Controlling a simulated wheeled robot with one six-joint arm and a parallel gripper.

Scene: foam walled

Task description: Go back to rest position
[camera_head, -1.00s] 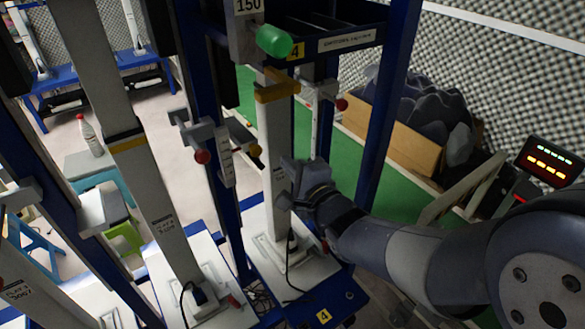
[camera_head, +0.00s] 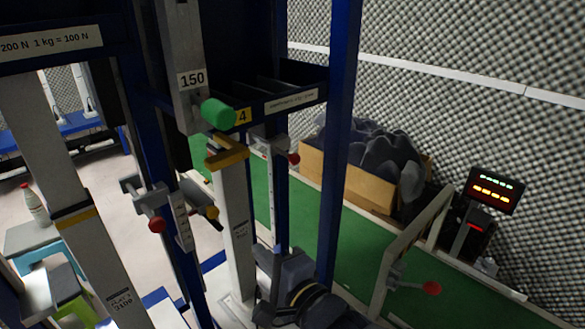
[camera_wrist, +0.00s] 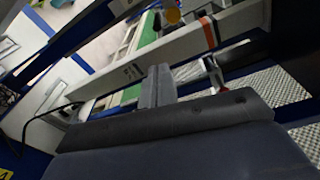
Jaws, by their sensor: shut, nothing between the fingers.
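My gripper (camera_head: 272,290) is at the bottom centre of the head view, close to the foot of a white post (camera_head: 236,225) in a blue frame. In the wrist view my gripper (camera_wrist: 157,85) has its fingers together with nothing between them. A white beam with an orange band (camera_wrist: 185,44) crosses behind the fingers there. I cannot tell if the fingers touch it. The arm itself is mostly out of the head view at the bottom.
The blue frame (camera_head: 340,130) stands close around the arm, with a green handle (camera_head: 218,113) and red knobs (camera_head: 157,225). A green floor strip (camera_head: 350,250), a cardboard box of dark foam (camera_head: 365,185) and a lit display (camera_head: 494,190) are to the right.

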